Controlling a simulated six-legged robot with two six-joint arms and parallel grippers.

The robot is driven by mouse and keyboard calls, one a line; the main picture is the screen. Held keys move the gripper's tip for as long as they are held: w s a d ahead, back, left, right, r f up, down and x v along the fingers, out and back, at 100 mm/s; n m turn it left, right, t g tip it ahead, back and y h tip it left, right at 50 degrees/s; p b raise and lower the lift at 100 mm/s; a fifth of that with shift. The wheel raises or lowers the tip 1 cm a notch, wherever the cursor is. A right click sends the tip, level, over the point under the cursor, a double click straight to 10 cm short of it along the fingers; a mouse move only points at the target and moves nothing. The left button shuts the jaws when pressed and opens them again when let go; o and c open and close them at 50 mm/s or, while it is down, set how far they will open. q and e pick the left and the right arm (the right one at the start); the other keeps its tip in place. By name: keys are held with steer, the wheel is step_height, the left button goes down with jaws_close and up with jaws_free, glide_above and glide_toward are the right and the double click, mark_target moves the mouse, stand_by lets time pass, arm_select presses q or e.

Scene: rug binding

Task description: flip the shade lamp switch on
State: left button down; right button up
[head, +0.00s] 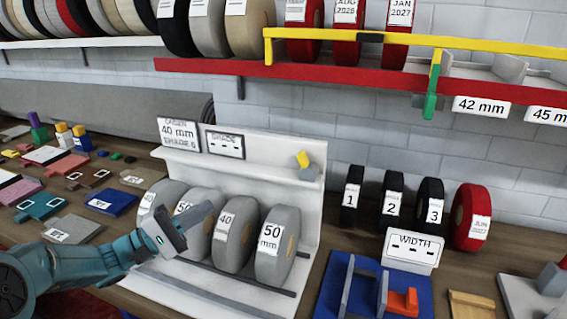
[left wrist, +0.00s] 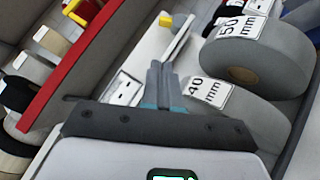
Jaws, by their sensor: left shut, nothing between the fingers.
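A small yellow lever (head: 303,158) on a grey base (head: 307,172) sits at the right end of the white stand's upper ledge; I take it to be the lamp switch. A yellow piece (left wrist: 166,20), apparently the same lever, shows beyond my fingertips in the left wrist view. My right gripper is not in view.
Grey rolls, including one marked 50 mm (head: 272,250), stand in the white stand (head: 312,205) close to my left gripper. A red shelf (head: 200,66) with a yellow rail (head: 345,37) runs above. Numbered black rolls (head: 390,205) and a WIDTH sign (head: 411,248) are at the right.

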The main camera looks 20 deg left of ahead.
mark_target(298, 156)
arm_select(q)
steer(key=p+x, duration=0.6)
steer(key=x, duration=1.3)
steer(key=shift+w+d+r, duration=0.1)
steer(key=shift+d+r, duration=0.2)
steer(key=shift+d, duration=0.05)
steer(key=shift+d+r+m+g+b, duration=0.1)
steer(key=shift+r+m+g+b, duration=0.05)
steer(key=shift+m+g+b, duration=0.2)
